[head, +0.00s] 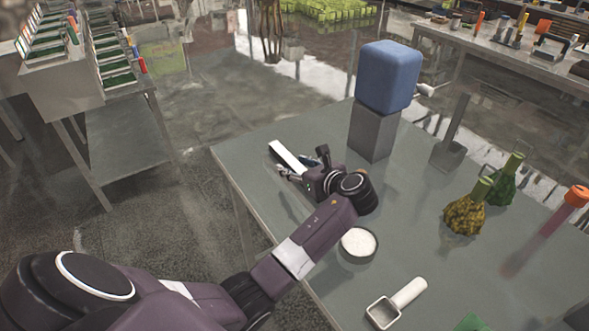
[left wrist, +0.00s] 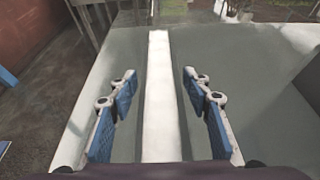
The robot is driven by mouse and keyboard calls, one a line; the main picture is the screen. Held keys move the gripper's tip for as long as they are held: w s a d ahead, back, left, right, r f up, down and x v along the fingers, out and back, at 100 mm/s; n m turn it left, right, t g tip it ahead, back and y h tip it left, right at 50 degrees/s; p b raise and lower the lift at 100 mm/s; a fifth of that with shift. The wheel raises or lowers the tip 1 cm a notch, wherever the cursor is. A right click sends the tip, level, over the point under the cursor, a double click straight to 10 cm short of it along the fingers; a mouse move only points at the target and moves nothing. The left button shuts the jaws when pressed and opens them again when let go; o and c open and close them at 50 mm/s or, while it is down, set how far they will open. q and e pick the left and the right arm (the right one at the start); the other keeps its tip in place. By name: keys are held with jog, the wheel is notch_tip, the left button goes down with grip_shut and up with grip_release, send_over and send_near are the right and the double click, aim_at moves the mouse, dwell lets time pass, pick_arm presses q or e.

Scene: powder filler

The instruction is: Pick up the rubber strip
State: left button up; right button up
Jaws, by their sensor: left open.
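The rubber strip (head: 287,156) is a long white bar with darker sides, on the grey table near its far left edge. It also shows in the left wrist view (left wrist: 159,100), running lengthwise up the middle of the picture. My left gripper (head: 285,172) is open at the strip. In the left wrist view its blue-padded fingers (left wrist: 160,82) stand one on each side of the strip, with a gap on both sides. The strip's near end is hidden by the gripper. My right gripper is not in view.
A grey block (head: 372,133) bearing a blue cube (head: 389,77) stands right of the gripper. A bowl of white powder (head: 358,243) sits close beside my left arm. A white scoop (head: 396,303), two flasks (head: 464,212) and an orange-capped tube (head: 545,230) are farther right.

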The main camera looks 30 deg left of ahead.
pick_arm(q)
grip_shut()
dwell(0.3)
jog(key=shift+r, duration=0.2)
